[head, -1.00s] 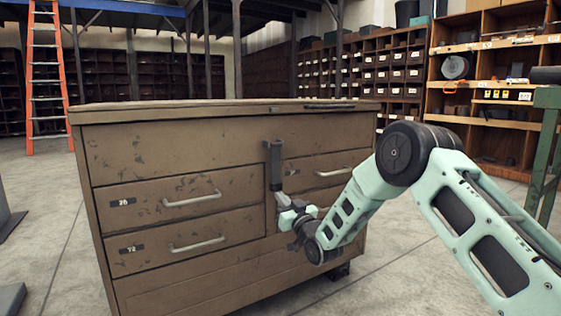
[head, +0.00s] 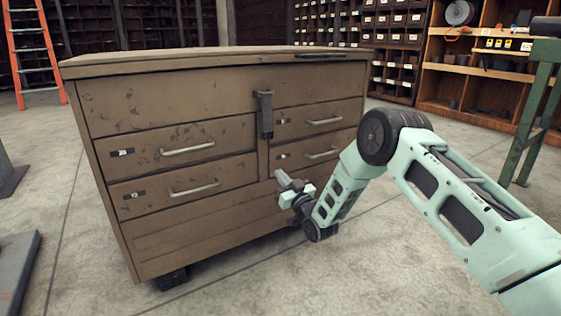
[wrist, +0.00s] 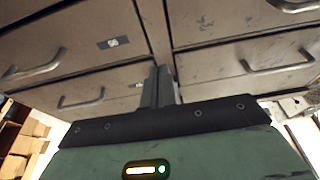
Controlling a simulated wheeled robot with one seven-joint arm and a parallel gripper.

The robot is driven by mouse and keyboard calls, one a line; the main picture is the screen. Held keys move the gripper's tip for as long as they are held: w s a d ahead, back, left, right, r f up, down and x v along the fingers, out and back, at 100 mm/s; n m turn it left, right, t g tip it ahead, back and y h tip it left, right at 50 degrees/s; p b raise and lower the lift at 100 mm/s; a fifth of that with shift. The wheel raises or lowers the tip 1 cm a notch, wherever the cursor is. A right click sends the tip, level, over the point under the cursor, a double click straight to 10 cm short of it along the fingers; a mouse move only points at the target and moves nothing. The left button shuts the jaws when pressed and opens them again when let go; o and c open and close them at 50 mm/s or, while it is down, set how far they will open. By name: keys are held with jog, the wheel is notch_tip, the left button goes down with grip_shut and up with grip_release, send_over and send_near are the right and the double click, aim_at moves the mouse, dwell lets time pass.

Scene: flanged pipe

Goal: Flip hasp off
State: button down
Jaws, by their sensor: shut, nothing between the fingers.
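The hasp (head: 264,115) is a dark grey strap on the front of the brown tool chest (head: 200,235). It hangs straight down from a bracket near the top, over the divider between the drawer columns. My gripper (head: 281,178) is below the hasp and slightly right of it, apart from it, in front of the chest's lower right part. Its fingers are together and empty. In the wrist view the fingers (wrist: 158,88) point at the drawer fronts; I cannot make out the hasp apart from them there.
Drawer handles (head: 187,146) stick out on both sides of the hasp. A green stand (head: 530,115) is at the right and an orange ladder (head: 32,50) at the far left. Concrete floor is open around the chest.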

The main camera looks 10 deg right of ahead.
jog(key=shift+s+f, duration=0.2)
jog(key=shift+f, duration=0.6)
jog(key=shift+r, duration=0.1)
